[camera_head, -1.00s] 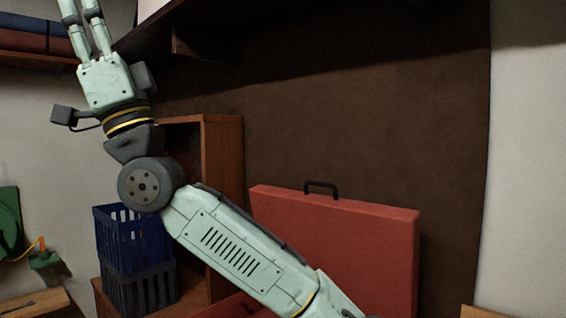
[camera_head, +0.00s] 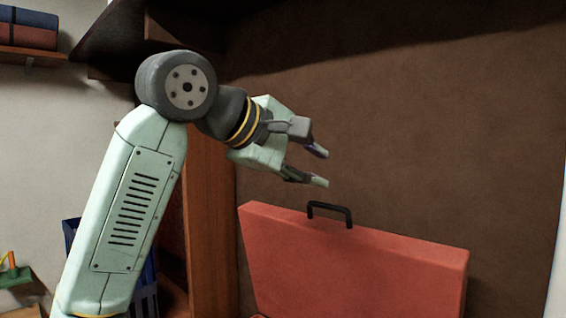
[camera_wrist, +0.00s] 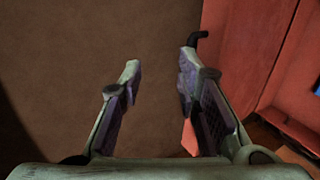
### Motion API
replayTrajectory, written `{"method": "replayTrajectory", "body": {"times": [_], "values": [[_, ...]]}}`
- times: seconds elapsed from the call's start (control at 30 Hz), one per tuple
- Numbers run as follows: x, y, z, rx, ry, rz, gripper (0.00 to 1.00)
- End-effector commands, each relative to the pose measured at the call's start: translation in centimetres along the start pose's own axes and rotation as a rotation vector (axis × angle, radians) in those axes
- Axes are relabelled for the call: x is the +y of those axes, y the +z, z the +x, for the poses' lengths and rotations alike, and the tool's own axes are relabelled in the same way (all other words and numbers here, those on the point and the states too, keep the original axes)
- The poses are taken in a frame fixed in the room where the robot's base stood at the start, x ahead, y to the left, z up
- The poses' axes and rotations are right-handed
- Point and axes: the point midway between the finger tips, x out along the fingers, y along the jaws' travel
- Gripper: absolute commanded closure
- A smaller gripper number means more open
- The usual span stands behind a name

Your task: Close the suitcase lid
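The red suitcase lid (camera_head: 355,265) stands upright in front of the brown back wall, with a black handle (camera_head: 330,213) on its top edge. My gripper (camera_head: 322,168) is above the lid's top edge, up and left of the handle, fingers pointing right. The fingers are apart with nothing between them. In the wrist view my gripper (camera_wrist: 160,75) shows open against brown wall, and the lid (camera_wrist: 245,45) fills the upper right. The handle (camera_wrist: 196,39) shows by the right fingertip; whether they touch cannot be told.
A wooden cabinet (camera_head: 208,215) stands left of the lid. A blue crate (camera_head: 148,285) is partly hidden behind my arm. A dark shelf overhangs at the top. Folded items (camera_head: 28,28) lie on a left shelf. The wall area right of my gripper is free.

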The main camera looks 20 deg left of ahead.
Motion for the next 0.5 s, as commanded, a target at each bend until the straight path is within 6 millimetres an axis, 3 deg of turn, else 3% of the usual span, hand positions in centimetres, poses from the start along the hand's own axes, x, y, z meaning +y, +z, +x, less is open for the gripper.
{"method": "replayTrajectory", "body": {"times": [0.03,0.17,0.5], "values": [[-1.2,-0.9,0.3,0.020,-0.047,0.010,0.70],[-3.1,-1.9,0.7,0.039,-0.117,0.028,0.70],[-3.8,-2.2,3.0,0.040,-0.132,0.032,0.70]]}}
